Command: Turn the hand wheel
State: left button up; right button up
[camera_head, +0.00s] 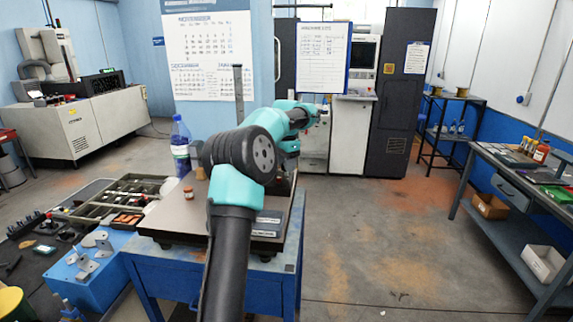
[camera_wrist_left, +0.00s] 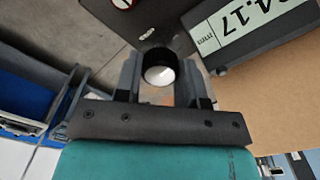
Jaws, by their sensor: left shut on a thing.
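My left arm reaches across the bench in the head view, and its teal wrist hides most of what lies beyond it. In the left wrist view my left gripper (camera_wrist_left: 160,82) is shut on a short black cylindrical knob (camera_wrist_left: 158,57) with a pale round end, between the two fingers. The knob looks like a handle of the hand wheel; the wheel itself cannot be made out in either view. A display unit (camera_wrist_left: 262,32) with large digits ending in 4.17 stands right of the knob. My right gripper is not in view.
A dark plate (camera_head: 165,222) tops the blue bench (camera_head: 152,285), with a small red-brown jar (camera_head: 188,193) and a blue-capped bottle (camera_head: 180,145) on it. A vertical scale (camera_head: 239,92) rises behind my arm. A parts tray (camera_head: 118,200) lies left. Open floor lies right.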

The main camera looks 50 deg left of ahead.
pick_arm(q)
jog(key=m, duration=1.4)
dwell(0.4)
jog(key=o, duration=0.9)
jog(key=shift+r, duration=0.1)
